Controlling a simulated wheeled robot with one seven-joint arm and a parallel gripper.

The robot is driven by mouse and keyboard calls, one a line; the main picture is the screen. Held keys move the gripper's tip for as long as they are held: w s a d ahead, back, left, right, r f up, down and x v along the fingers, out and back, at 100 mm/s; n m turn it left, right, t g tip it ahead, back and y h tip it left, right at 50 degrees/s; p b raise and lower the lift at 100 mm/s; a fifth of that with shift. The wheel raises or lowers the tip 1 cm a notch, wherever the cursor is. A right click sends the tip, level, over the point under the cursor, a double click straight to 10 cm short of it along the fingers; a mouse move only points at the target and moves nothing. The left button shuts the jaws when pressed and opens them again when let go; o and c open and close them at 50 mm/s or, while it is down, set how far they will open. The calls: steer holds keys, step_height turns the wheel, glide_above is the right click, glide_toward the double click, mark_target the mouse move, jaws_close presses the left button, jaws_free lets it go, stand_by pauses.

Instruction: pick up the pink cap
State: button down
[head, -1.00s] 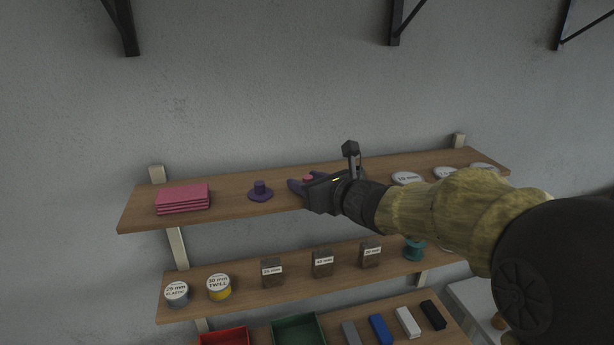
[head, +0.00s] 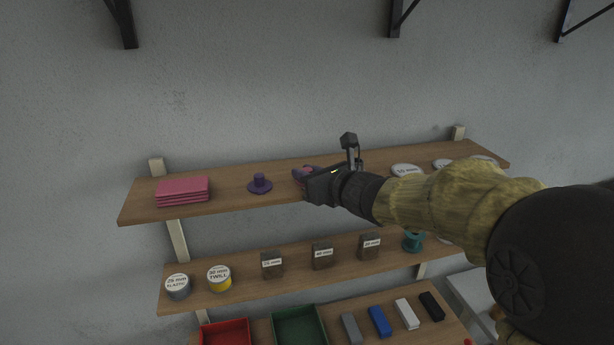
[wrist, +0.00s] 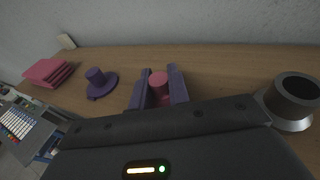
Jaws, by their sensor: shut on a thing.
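The pink cap (wrist: 158,82) is between the two purple fingers of my gripper (wrist: 159,88) in the wrist view. The fingers are shut on it, one on each side. In the head view my gripper (head: 306,173) is at the top wooden shelf (head: 225,200), and only a bit of pink shows between its fingers. The lower part of the cap is hidden by my gripper, so I cannot tell whether it still touches the shelf.
A purple cap (head: 260,184) stands left of my gripper, with a pink folded stack (head: 183,192) farther left. White round labelled lids (head: 406,171) lie to the right. A lower shelf holds tins and small labelled boxes (head: 322,257). The wall is close behind.

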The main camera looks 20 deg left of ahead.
mark_target(307, 168)
step_height(307, 168, up, 10)
stand_by(0.6)
